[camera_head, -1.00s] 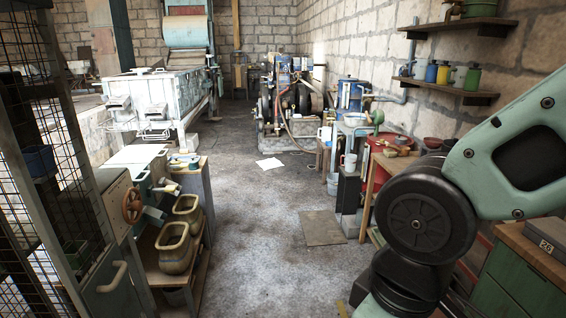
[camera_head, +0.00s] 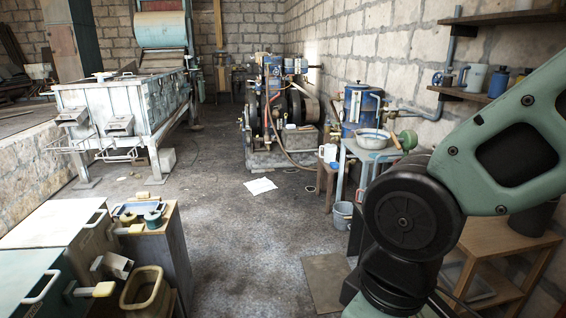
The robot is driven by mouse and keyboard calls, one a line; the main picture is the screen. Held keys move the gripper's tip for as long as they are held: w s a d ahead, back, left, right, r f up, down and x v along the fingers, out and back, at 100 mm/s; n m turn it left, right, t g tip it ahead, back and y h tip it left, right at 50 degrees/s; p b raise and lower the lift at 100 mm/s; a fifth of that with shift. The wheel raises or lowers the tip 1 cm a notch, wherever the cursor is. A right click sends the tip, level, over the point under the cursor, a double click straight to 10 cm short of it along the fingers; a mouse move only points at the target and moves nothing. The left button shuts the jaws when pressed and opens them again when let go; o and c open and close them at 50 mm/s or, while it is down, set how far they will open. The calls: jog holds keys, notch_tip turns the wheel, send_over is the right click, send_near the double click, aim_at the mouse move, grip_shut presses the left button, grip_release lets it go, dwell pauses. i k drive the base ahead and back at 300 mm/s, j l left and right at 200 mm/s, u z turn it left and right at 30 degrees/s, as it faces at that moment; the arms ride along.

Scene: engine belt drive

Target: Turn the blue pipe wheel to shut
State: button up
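A small blue-grey wheel (camera_head: 442,78) shows on the pipe at the right wall, just left of the lower shelf. It is small in the picture, and I cannot tell how far it is turned. The blue-grey pipe (camera_head: 412,109) runs from beside a blue tank (camera_head: 360,110) along the wall and up past the wheel. My green and black arm fills the right side, and its gripper is out of the picture.
A bench (camera_head: 345,152) with a metal pot (camera_head: 372,139) stands below the pipe, with a grey bucket (camera_head: 343,214) beside it. Cabinets (camera_head: 55,225) line the left. The middle floor is clear except for paper (camera_head: 261,186) and a flat mat (camera_head: 325,280).

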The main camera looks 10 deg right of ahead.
aim_at(437, 80)
jog(key=i+j+z, duration=0.15)
jog(key=i+z, duration=0.3)
jog(key=i+j+z, duration=0.4)
jog(key=i, duration=0.25)
jog(key=i+j+z, duration=0.45)
jog(key=i, duration=0.05)
